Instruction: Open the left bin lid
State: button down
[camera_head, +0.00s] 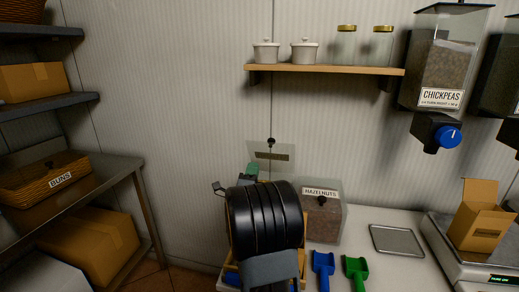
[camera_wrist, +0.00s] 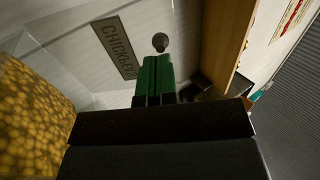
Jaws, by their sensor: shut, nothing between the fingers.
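The left bin's clear lid (camera_head: 271,158) stands raised behind my arm in the head view, with a dark label and a round knob (camera_head: 270,141) at its top edge. The wrist view shows the lid (camera_wrist: 85,45), its label reading "CHICKPE…" and the dark knob (camera_wrist: 160,42). My gripper's green fingers (camera_head: 252,168) are shut and empty, at the lid's left side in the head view. In the wrist view my gripper (camera_wrist: 157,58) points at the knob; whether it touches the lid is unclear. My arm hides most of the left bin. Yellow chickpeas (camera_wrist: 30,115) show at lower left.
The hazelnuts bin (camera_head: 322,220) stands to the right, lid down. Blue (camera_head: 323,268) and green scoops (camera_head: 355,270), a metal tray (camera_head: 397,240) and a scale with a box (camera_head: 478,222) share the counter. A wooden shelf (camera_head: 325,70) and chickpeas dispenser (camera_head: 440,75) hang above.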

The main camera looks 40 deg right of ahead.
aim_at(259, 145)
jog(key=p+x, duration=0.1)
jog(key=x, duration=0.6)
jog(key=shift+d+r, duration=0.1)
jog(key=shift+d, duration=0.1)
